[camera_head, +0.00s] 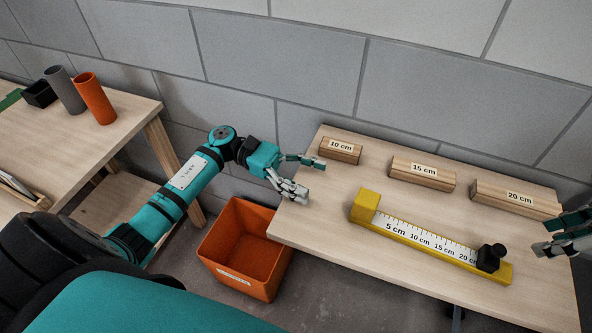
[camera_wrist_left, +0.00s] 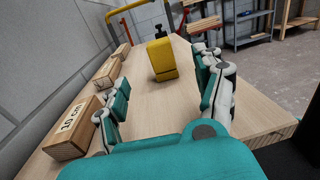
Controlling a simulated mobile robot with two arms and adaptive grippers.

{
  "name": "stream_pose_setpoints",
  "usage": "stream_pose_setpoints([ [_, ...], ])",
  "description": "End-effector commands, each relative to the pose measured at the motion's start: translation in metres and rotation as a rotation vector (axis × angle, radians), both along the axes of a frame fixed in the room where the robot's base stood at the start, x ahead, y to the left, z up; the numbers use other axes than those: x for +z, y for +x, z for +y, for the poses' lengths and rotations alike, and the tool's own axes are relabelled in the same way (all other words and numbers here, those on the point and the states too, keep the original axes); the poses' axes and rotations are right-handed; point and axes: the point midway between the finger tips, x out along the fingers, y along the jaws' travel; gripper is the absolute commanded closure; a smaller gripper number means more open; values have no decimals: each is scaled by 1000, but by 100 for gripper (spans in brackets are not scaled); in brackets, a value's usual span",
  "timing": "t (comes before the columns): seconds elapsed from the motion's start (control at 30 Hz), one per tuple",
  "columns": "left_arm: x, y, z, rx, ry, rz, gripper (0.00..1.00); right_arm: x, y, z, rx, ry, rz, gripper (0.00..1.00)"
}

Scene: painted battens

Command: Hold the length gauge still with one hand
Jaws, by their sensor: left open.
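The yellow length gauge (camera_head: 430,243) lies on the wooden table, with a raised yellow block at its left end and a black clamp-like slider (camera_head: 489,257) near its right end. Its scale is marked from 5 cm to 20 cm. In the left wrist view the gauge's yellow end block (camera_wrist_left: 162,60) stands ahead, between my fingers and apart from them. My left gripper (camera_head: 312,177) is open and empty over the table's left edge, left of the gauge. My right gripper (camera_head: 548,235) shows only partly at the right edge, near the gauge's right end; its fingers are partly cut off.
Wooden battens labelled 10 cm (camera_head: 340,151), 15 cm (camera_head: 422,174) and 20 cm (camera_head: 515,199) lie along the table's back. An orange bin (camera_head: 246,249) stands on the floor left of the table. A side table (camera_head: 60,140) carries an orange tube (camera_head: 95,99) and a grey tube (camera_head: 65,91).

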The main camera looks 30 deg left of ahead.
Motion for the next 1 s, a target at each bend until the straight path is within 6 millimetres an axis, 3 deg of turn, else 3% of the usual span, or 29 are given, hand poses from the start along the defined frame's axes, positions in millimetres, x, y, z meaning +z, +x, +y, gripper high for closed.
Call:
stream_pose_setpoints([
  [0.6,1,5,-120,1,-4,2,31,0,0,0,0,0,0,62],
  [0.8,0,6,-139,2,-4,4,31,0,0,0,0,0,0,62],
  [1.0,0,6,-144,2,-2,3,31,0,0,0,0,0,0,62],
])
